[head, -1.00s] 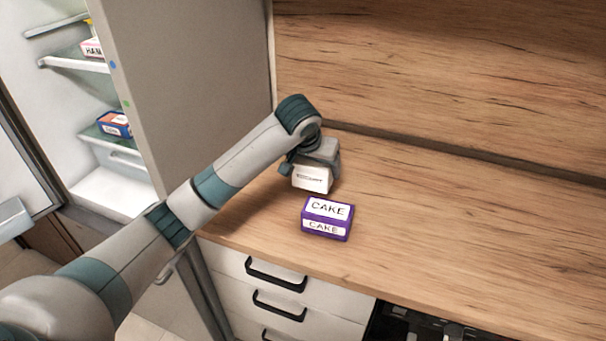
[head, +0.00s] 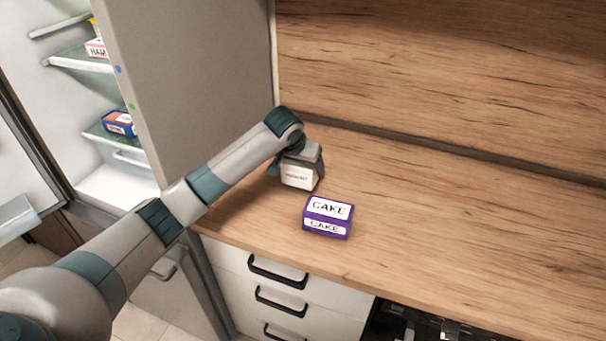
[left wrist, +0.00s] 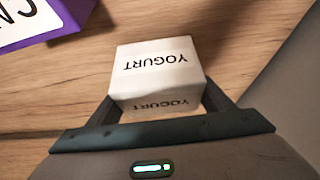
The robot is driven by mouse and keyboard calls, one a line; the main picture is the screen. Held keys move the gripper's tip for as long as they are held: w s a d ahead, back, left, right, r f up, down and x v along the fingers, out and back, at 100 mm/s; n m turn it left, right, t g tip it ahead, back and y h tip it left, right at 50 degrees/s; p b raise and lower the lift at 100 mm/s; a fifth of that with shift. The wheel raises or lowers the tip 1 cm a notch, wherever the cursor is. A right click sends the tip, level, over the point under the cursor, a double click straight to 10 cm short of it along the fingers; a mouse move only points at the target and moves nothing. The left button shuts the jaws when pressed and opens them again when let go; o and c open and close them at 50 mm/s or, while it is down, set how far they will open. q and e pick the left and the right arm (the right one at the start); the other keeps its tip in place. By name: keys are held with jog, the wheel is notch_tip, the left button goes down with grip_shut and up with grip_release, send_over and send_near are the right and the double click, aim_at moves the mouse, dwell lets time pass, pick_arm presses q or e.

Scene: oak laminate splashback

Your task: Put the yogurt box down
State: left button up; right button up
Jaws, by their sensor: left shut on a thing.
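The yogurt box (head: 297,177) is a small white box in my left gripper, over the wooden worktop behind and left of the cake box. In the left wrist view the yogurt box (left wrist: 157,73) shows its "YOGURT" label upside down. My left gripper (head: 299,174) is shut on it, with one finger on each side; it also shows in the left wrist view (left wrist: 160,103). I cannot tell whether the box's underside touches the worktop. My right gripper is not in view.
A purple cake box (head: 327,218) stands on the worktop (head: 450,220) close to the yogurt box. The open fridge (head: 105,185) holds boxes on the left, and its tall side panel (head: 200,80) borders the worktop. The worktop to the right is clear.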

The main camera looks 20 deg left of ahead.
aim_at(298, 164)
pick_arm(q)
jog(key=shift+f+p, duration=0.4)
jog(key=shift+f, duration=1.1)
jog(key=shift+f, duration=0.1)
jog(key=o, duration=1.3)
jog(key=shift+o, duration=0.2)
jog(key=shift+s+r, duration=0.25)
jog(key=shift+r, duration=0.2)
jog(key=b+v, duration=0.2)
jog(key=v, duration=0.8)
jog(key=shift+s+r, duration=0.3)
jog(key=shift+r, duration=0.2)
